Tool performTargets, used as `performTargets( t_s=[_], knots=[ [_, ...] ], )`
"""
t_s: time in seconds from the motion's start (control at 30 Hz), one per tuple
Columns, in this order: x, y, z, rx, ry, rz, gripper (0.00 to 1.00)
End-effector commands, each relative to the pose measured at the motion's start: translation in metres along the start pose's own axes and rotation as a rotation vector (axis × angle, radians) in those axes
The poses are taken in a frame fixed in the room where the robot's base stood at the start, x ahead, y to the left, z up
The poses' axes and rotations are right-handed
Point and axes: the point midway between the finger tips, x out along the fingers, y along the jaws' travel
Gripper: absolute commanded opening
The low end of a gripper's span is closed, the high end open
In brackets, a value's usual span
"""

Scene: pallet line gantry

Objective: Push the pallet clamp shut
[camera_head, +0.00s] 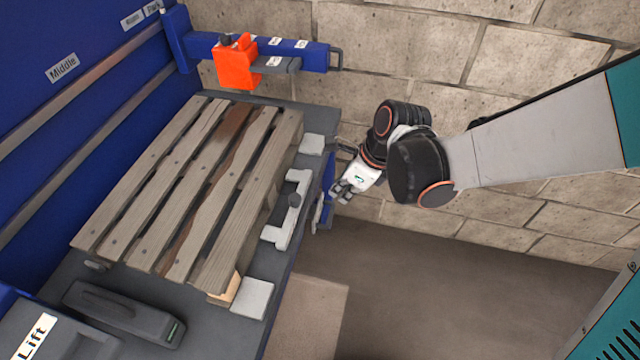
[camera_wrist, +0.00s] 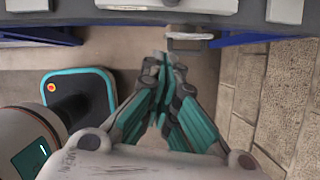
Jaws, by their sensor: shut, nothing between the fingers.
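The wooden pallet (camera_head: 190,195) lies on the dark grey bed. A light grey piece with a dark knob, which looks like the pallet clamp (camera_head: 287,212), sits along the pallet's right side. Its gap to the pallet is hard to judge. The edge of what appears to be the same piece shows at the top of the wrist view (camera_wrist: 150,6). My gripper (camera_head: 343,192) is shut and empty, just right of the bed's edge and apart from the clamp. In the wrist view its closed fingertips (camera_wrist: 164,68) point toward the bed edge.
A blue beam (camera_head: 310,55) with an orange block (camera_head: 237,62) spans behind the pallet. Light grey blocks (camera_head: 252,297) flank the clamp. A metal loop (camera_wrist: 190,42) juts from the bed edge near my fingertips. A block wall (camera_head: 500,90) stands behind; floor lies open at right.

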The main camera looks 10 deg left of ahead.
Motion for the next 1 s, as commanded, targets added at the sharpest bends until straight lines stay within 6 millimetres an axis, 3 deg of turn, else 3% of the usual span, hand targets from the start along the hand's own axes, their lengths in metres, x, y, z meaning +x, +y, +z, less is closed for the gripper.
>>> performTargets(
  t_s=[0.17, 0.6, 0.8, 1.0],
  knots=[
    [0.018, 0.0, 0.0, -0.002, 0.0, 0.0, 0.0],
    [0.103, 0.0, -0.001, -0.002, 0.0, 0.0, 0.0],
    [0.111, 0.0, 0.025, -0.004, 0.0, 0.0, 0.0],
    [0.114, 0.0, 0.036, -0.002, 0.0, -0.001, 0.0]
  ],
)
